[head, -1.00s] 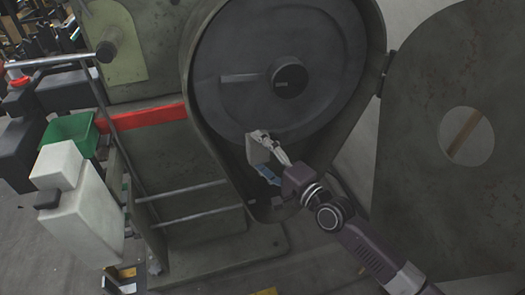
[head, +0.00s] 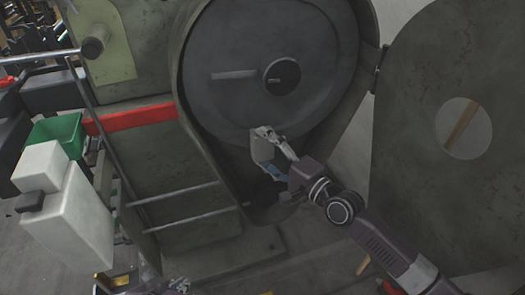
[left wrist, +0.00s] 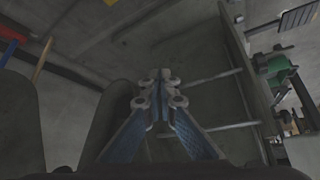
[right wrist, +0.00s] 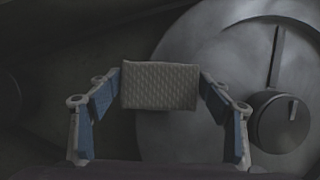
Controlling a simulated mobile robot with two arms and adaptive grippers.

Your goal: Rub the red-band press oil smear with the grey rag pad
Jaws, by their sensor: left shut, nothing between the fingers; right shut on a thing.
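My right gripper (head: 272,148) is shut on the grey rag pad (head: 262,147), low in the open housing of the red-band press, in front of the flywheel's (head: 228,110) lower rim. In the right wrist view the quilted pad (right wrist: 160,86) sits between the fingers, with the flywheel (right wrist: 190,130) behind it. I cannot tell whether the pad touches the press. The red band (head: 140,117) runs left of the housing. No oil smear can be made out. My left gripper (head: 180,286) shows at the bottom edge; in the left wrist view its fingers (left wrist: 160,88) are together and empty.
The open round-holed door (head: 430,190) stands on the right. Two horizontal rods (head: 185,193) stick out left of the housing. A white machine part (head: 75,205) and a green bin (head: 62,130) stand at the left. A hub with a knob (head: 282,76) projects from the flywheel.

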